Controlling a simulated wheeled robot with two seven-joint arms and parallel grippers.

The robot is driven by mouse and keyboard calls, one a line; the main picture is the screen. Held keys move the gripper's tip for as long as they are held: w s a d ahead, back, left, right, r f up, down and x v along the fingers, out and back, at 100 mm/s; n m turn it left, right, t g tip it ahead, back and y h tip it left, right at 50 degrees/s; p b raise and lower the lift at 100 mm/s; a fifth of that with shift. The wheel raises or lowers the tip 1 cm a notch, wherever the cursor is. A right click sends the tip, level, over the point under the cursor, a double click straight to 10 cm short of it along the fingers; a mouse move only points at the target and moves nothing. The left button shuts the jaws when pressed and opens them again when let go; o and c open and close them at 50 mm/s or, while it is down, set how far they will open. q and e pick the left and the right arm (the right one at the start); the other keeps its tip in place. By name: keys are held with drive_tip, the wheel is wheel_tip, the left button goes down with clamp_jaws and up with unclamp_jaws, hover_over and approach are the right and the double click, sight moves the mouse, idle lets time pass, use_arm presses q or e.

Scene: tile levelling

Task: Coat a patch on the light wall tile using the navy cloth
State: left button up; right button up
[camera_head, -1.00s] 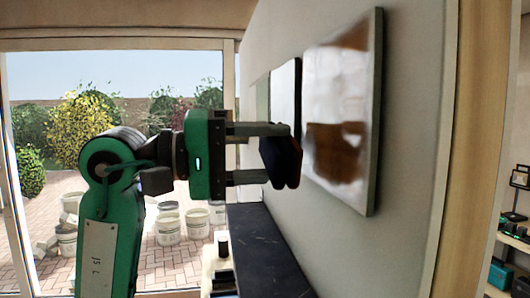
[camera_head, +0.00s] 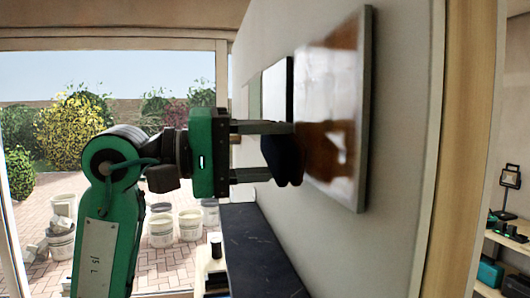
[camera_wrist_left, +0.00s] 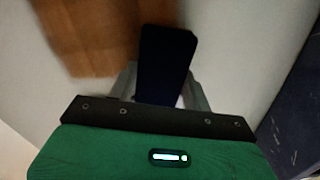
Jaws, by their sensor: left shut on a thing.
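The light wall tile (camera_head: 315,70) is mounted on the wall at the middle right, with glossy brown patches on its pale face. A brown patch (camera_wrist_left: 90,38) also shows, blurred, in the left wrist view. My left gripper (camera_head: 284,155) is shut on the navy cloth (camera_head: 283,160), a dark folded pad, at the tile's left edge. The cloth also shows between the fingers in the left wrist view (camera_wrist_left: 165,62). In the head view it overlaps the tile's near-left border; I cannot tell whether it touches the face. My right gripper is not in view.
A second dark-and-white panel (camera_head: 275,95) hangs behind the tile. Buckets (camera_head: 190,224) stand outside. A shelf unit (camera_head: 505,245) is at far right.

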sight(275, 158)
use_arm(q)
drive_tip(key=shift+d, duration=0.25)
drive_tip(key=shift+s, duration=0.1)
drive_tip(key=shift+s+f+b, duration=0.1)
drive_tip(key=shift+s+b, duration=0.15)
drive_tip(key=shift+b, duration=0.1)
drive_tip(key=shift+s+d+b, duration=0.15)
drive_tip(key=shift+s+b, duration=0.25)
drive_tip(key=shift+s, duration=0.4)
drive_tip(key=shift+s+d+b, duration=0.1)
drive_tip(key=shift+s+b, duration=0.25)
drive_tip(key=shift+s, duration=0.45)
drive_tip(key=shift+d+b, duration=0.1)
drive_tip(key=shift+b, duration=0.3)
drive_tip(key=shift+w+a, duration=0.2)
drive_tip(key=shift+w, duration=0.8)
drive_tip(key=shift+w+a, duration=0.15)
drive_tip(key=shift+w, duration=0.85)
